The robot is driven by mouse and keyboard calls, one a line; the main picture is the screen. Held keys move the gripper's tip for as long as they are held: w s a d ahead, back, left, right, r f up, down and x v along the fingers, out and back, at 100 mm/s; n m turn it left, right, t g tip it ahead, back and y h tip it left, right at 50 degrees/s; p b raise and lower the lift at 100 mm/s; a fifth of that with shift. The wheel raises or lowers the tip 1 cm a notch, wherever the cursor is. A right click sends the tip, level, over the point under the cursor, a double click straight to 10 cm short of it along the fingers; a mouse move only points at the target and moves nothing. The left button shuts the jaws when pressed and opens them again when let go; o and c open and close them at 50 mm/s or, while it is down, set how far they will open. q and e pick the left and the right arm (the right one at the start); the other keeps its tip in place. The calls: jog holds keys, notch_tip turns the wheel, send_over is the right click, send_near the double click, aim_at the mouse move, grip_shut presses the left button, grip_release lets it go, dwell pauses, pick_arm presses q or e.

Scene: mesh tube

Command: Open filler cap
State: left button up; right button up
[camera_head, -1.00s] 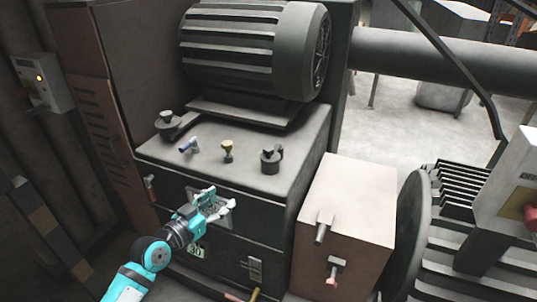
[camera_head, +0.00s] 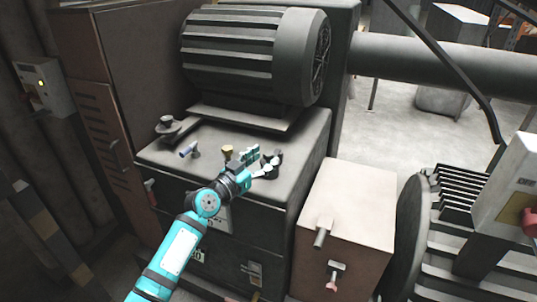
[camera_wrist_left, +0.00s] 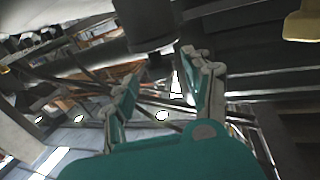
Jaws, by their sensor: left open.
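A dark round fitting with a capped top, which looks like the filler cap (camera_head: 275,157), stands on the right part of the machine's top. My left gripper (camera_head: 262,163) is open, just left of this fitting and at about its height, with fingers pointing towards it. Whether the fingers touch it, I cannot tell. In the left wrist view, the two teal and grey fingers (camera_wrist_left: 160,90) stand apart with no object held between them. A dark cylinder (camera_wrist_left: 147,25) shows beyond the fingertips at the top. My right gripper is not in view.
A brass-coloured fitting (camera_head: 228,151) is close to my left gripper; a blue-handled valve (camera_head: 188,149) and another dark capped fitting (camera_head: 167,120) stand further left. A ribbed motor (camera_head: 250,50) rises behind. A brown box (camera_head: 345,205) with valves is at right.

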aim_at(266, 159)
pick_arm(q)
jog(key=shift+x, duration=1.5)
grip_shut()
jog(key=shift+w+d+f, duration=0.15)
jog(key=shift+f, duration=0.1)
